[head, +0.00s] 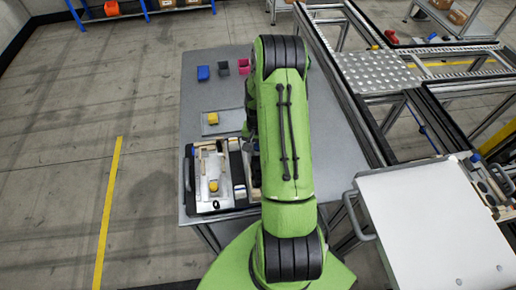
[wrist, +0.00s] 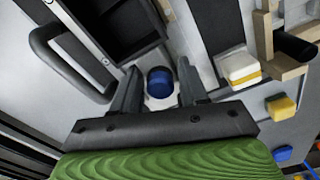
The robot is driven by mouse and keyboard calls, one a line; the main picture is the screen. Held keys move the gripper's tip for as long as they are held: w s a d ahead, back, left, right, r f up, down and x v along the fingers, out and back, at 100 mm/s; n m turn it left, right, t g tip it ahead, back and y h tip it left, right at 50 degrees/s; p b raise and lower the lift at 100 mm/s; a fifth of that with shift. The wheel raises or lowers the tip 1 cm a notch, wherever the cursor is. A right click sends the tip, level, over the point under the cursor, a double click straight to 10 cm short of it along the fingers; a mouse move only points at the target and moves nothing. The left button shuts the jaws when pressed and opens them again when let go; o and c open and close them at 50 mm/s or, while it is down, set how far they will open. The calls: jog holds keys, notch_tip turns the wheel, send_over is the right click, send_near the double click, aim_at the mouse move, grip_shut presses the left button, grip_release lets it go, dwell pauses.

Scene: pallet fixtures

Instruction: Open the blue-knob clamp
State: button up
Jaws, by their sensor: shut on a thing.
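The blue knob (wrist: 160,80) of the clamp is in the middle of the wrist view, on a pale base. My gripper (wrist: 158,88) has one finger on each side of the knob and is shut on it. How the clamp itself stands under the knob is mostly hidden by the fingers. In the head view my green arm hides the gripper and the knob. The fixture pallet (head: 187,172) shows to the left of the arm there.
A black handle (wrist: 62,62) and a dark open box (wrist: 112,30) lie left of my fingers. A white-and-yellow block (wrist: 240,68) and wooden pieces are at right.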

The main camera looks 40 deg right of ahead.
jog(key=shift+w, duration=0.1)
jog(key=shift+w+d+b, duration=0.3)
jog(key=shift+w+d, duration=0.5)
jog(key=shift+w, duration=0.25)
jog(key=o, duration=0.6)
jog(key=shift+s+a+r, duration=0.1)
notch_tip(320, 180, up, 8)
jog(key=p, duration=0.5)
dwell(0.4)
